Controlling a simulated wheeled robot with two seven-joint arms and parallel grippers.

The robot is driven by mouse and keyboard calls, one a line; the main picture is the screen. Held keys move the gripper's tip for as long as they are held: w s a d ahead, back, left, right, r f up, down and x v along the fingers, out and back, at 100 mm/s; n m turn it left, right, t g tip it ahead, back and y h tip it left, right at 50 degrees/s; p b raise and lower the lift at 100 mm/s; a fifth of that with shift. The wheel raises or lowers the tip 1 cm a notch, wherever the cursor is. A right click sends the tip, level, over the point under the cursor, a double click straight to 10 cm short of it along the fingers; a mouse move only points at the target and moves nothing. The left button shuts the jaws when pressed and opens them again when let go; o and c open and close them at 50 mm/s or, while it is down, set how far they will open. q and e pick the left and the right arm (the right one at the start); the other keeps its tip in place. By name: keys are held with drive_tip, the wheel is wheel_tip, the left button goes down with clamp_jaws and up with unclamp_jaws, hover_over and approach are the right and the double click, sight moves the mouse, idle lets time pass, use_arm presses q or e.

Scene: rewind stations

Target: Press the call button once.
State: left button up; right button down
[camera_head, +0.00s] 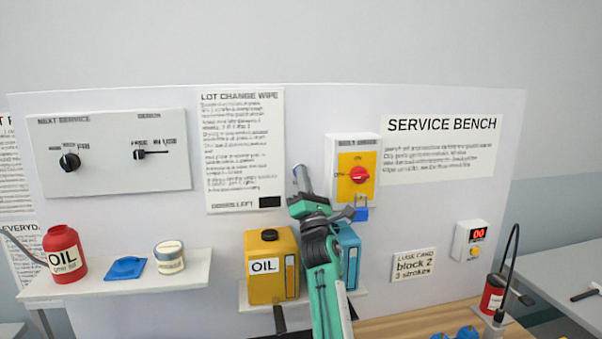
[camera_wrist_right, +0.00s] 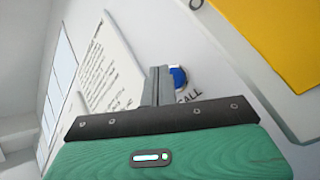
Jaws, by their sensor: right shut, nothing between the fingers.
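The call button (camera_wrist_right: 180,77) is a round blue button on the white panel in the right wrist view, with the letters "CALL" beside it. It is partly hidden behind my right gripper's fingers (camera_wrist_right: 158,85). The fingers are shut together and empty, and their tips lie just left of the button in that view. I cannot tell whether they touch it. In the head view my right gripper (camera_head: 302,180) reaches up to the panel between the lot change sheet and the yellow switch plate. My left gripper is not in view.
A red rotary switch on a yellow plate (camera_head: 346,190) with a blue padlock (camera_head: 362,214) is close right of my gripper. A yellow oil can (camera_head: 262,282) and a blue can (camera_head: 349,262) stand below. A counter box (camera_head: 472,242) with a yellow button is farther right.

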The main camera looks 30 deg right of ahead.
drive_tip(key=shift+w+f, duration=0.1)
drive_tip(key=shift+f, duration=0.15)
idle(0.3)
drive_tip(key=shift+s+f, duration=0.3)
drive_tip(key=shift+f, duration=0.15)
drive_tip(key=shift+s, duration=0.1)
drive_tip(key=s, duration=0.2)
drive_tip(key=s+a+p, duration=0.1)
drive_tip(key=s, duration=0.1)
drive_tip(key=shift+s+a, duration=0.1)
drive_tip(key=shift+s, duration=0.1)
idle(1.0)
